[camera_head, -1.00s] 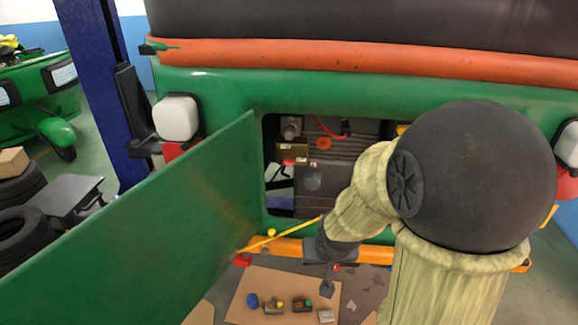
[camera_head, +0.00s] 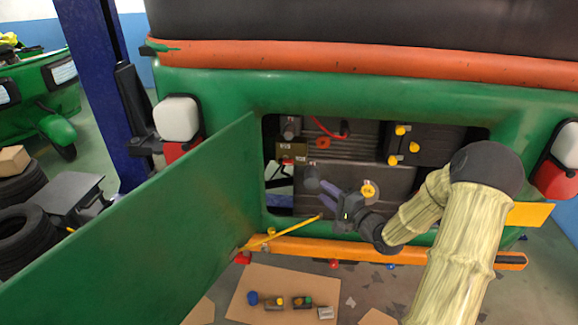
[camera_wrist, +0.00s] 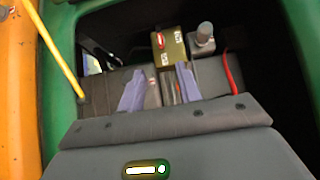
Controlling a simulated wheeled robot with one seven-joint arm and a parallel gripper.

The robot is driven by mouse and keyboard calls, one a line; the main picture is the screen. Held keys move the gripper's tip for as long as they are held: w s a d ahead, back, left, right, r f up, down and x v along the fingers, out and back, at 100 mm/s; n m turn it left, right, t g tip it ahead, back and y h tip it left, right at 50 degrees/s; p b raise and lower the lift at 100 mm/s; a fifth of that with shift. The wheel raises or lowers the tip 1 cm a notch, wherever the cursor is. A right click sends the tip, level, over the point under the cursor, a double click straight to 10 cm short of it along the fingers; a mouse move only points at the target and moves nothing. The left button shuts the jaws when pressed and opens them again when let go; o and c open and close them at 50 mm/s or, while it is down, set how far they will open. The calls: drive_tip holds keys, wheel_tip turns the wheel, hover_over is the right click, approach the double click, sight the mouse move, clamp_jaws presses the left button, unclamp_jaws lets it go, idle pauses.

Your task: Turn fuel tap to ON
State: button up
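The fuel tap seems to be the small red lever (camera_head: 288,162) on an olive plate (camera_head: 294,149), inside the open bay at the back of the green rickshaw. In the wrist view the red lever (camera_wrist: 160,40) lies on the olive block (camera_wrist: 168,50), beside small white labels too small to read. My gripper (camera_head: 321,183) is inside the bay opening, lower right of the lever. Its two purple-grey fingers stand apart with nothing between them in the wrist view (camera_wrist: 160,87). The lever lies beyond the fingertips, with no contact visible.
A grey knob (camera_wrist: 205,35) sits beside the olive block, and a red hose (camera_head: 330,128) runs nearby. The open green door panel (camera_head: 170,205) stands at left. A yellow rod (camera_head: 285,232) crosses the lower left corner of the opening. Cardboard (camera_head: 245,290) with small parts lies below.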

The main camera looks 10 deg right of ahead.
sight(287, 164)
drive_tip(key=p+x, duration=0.4)
drive_tip(key=x, duration=1.3)
drive_tip(key=shift+w+a, duration=0.1)
drive_tip(key=shift+w, duration=0.15)
clamp_jaws()
